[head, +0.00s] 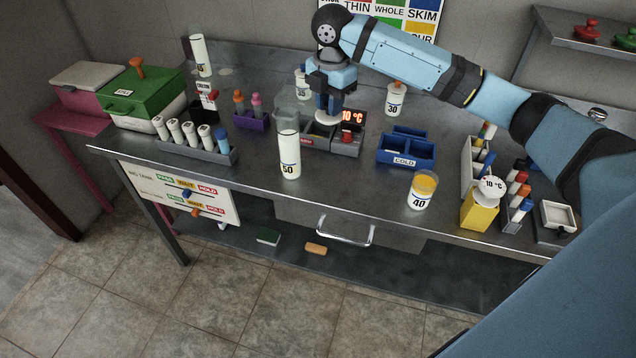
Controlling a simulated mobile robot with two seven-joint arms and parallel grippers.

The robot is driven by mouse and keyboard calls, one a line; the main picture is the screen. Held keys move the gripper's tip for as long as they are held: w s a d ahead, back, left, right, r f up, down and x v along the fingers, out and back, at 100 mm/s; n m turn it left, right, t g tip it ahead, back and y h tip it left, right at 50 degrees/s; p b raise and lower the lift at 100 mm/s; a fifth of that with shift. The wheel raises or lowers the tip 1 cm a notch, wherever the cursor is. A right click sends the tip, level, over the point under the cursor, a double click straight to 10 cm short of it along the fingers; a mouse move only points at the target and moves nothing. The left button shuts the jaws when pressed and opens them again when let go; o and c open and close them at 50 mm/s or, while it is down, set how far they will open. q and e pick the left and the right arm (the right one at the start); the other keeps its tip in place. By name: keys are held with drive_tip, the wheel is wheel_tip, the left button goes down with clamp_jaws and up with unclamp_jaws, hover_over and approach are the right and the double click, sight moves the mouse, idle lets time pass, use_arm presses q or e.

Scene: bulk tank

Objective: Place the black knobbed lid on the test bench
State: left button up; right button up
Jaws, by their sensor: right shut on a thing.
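My right gripper (329,102) reaches down over the back middle of the test bench (255,182). My left gripper is not in view.
A white cylinder marked 50 (289,155) and a beaker marked 40 (422,188) stand near the front edge. A blue COLD tray (408,147) is right of my gripper. Bare bench lies between cylinder and beaker. A red knobbed lid (587,31) sits on the wall shelf.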

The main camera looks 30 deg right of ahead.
drive_tip(key=f, duration=2)
drive_tip(key=shift+w+a+f, duration=0.1)
drive_tip(key=shift+a+f, duration=0.05)
drive_tip(key=shift+a, duration=0.05)
drive_tip(key=o, duration=0.9)
drive_tip(key=shift+f, duration=0.1)
